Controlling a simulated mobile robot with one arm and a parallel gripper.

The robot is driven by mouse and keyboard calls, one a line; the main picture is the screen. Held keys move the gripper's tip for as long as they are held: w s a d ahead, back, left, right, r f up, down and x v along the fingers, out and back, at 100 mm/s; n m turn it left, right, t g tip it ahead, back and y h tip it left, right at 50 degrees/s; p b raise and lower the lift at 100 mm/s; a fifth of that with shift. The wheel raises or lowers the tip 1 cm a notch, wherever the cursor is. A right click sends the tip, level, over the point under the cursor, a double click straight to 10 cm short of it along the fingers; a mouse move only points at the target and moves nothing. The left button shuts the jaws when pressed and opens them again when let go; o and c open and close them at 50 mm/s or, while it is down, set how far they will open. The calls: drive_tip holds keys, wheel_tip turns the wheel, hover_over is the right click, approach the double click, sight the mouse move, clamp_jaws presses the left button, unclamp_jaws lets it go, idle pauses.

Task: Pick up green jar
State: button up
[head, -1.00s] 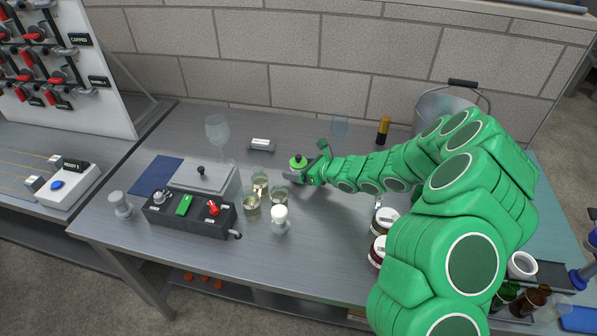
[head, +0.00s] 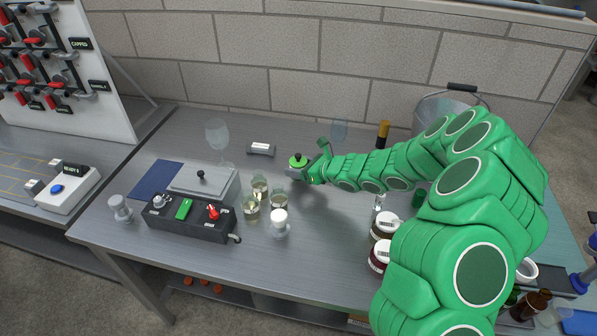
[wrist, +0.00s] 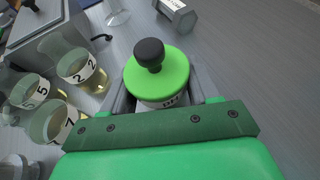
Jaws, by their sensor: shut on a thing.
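The green jar (head: 298,160) has a round green lid with a black knob, in the middle of the table. In the wrist view its lid (wrist: 157,77) is seen from above, with part of a pale labelled body below it. My gripper (head: 301,173) is shut on the jar, with a jaw on either side of the body below the lid. The jar looks upright. I cannot tell whether its base is off the table.
Several numbered glasses (head: 251,208) stand close to the left of the jar. A wine glass (head: 217,135) and a small grey labelled block (head: 261,148) are behind them. A black control box (head: 190,217) is at left; white-lidded jars (head: 384,224) are at right.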

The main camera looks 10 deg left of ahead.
drive_tip(key=s+d+r, duration=0.6)
drive_tip(key=s+r, duration=0.5)
drive_tip(key=s, duration=0.1)
drive_tip(key=shift+s, duration=0.35)
